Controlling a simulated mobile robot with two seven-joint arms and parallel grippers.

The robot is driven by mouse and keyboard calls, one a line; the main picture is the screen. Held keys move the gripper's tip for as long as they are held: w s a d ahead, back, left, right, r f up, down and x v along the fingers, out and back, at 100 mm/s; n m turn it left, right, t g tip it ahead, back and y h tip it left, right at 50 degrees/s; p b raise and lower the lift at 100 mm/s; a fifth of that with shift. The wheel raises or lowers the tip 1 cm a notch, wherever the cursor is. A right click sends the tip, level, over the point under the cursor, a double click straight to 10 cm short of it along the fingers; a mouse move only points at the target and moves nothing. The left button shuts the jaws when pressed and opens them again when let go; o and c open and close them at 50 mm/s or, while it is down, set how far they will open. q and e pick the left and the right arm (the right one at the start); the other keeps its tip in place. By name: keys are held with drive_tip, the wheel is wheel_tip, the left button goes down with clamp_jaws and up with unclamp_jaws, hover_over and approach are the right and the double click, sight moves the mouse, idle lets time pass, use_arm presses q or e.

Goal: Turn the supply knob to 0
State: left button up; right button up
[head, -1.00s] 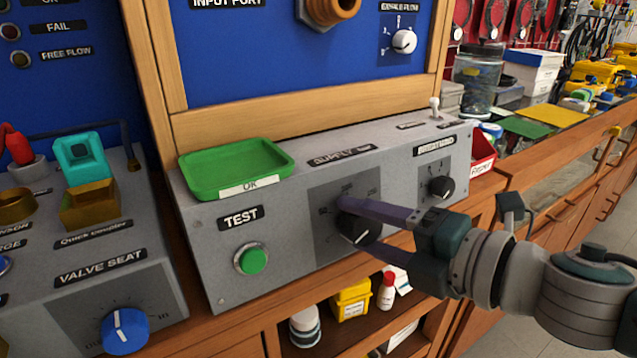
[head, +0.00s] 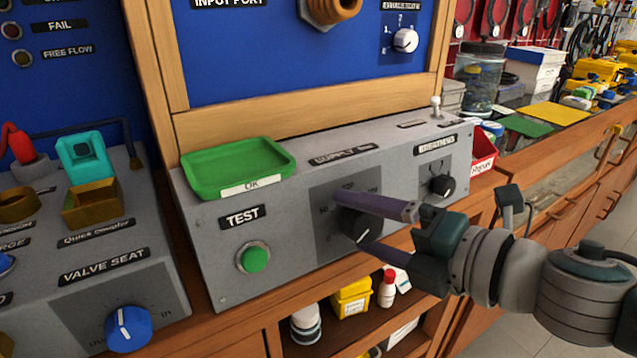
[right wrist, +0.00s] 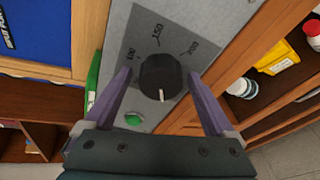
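The supply knob (head: 354,224) is a black round knob on a dark dial plate of the grey test box, below the SUPPLY label (head: 341,156). Its white mark points downward in the head view, away from the printed numbers along the top of the dial. In the right wrist view the knob (right wrist: 160,76) sits between the two purple fingers, its mark toward my gripper. My right gripper (head: 366,222) is open around the knob, with narrow gaps showing on both sides in the right wrist view (right wrist: 159,76). My left gripper is not in view.
The green TEST button (head: 254,259) is left of the dial, and a green tray (head: 238,168) lies on the box. The breathing knob (head: 442,186) is close to my right gripper. A metal toggle (head: 435,107) stands at the box's back right. Shelves below hold bottles.

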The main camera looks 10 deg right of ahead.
drive_tip(key=shift+v, duration=4.95)
